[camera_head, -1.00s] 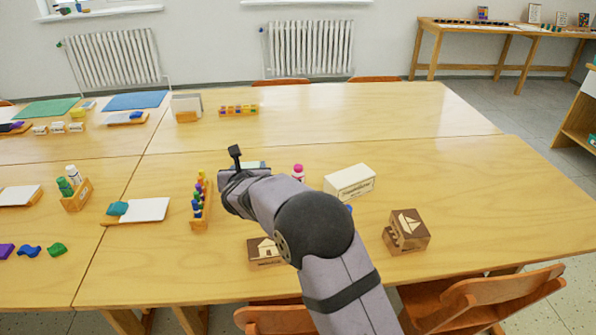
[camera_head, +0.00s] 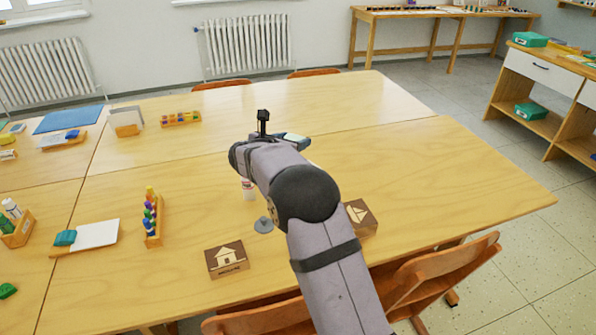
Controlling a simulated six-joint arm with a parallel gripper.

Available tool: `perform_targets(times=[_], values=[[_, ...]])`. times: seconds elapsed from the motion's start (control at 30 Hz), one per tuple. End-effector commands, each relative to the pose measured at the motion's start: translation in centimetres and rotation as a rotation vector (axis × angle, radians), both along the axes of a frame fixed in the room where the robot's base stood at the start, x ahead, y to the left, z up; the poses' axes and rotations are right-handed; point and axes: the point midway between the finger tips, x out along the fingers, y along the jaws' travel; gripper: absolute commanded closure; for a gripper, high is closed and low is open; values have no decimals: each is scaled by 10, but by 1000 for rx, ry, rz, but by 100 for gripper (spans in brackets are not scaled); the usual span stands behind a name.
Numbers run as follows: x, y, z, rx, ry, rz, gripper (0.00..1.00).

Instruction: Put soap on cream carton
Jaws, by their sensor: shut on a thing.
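The soap, a small pale blue-green block (camera_head: 296,140), shows just beyond the end of my arm, above the table. My gripper (camera_head: 284,138) is shut on it; the fingers themselves are mostly hidden behind my wrist. The cream carton is hidden behind my arm now. In the earlier frame it lies on the table as a long cream box, right of a pink-capped bottle. I cannot tell how far the soap is from the carton.
A white bottle (camera_head: 249,189) and a grey round thing (camera_head: 264,225) stand left of my arm. A house-picture box (camera_head: 227,259) and a sailboat-picture box (camera_head: 361,216) are near the front. A colored peg rack (camera_head: 152,217) stands left. The table's right side (camera_head: 450,175) is clear.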

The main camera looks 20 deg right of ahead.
Motion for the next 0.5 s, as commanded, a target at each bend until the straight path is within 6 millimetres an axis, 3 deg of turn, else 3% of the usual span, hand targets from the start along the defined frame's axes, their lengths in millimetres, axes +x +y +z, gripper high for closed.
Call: perform_targets(times=[0.27,0.5], values=[[-4,-12,-1,2,7,-32,73],[-4,-11,-34,1,10,-31,73]])
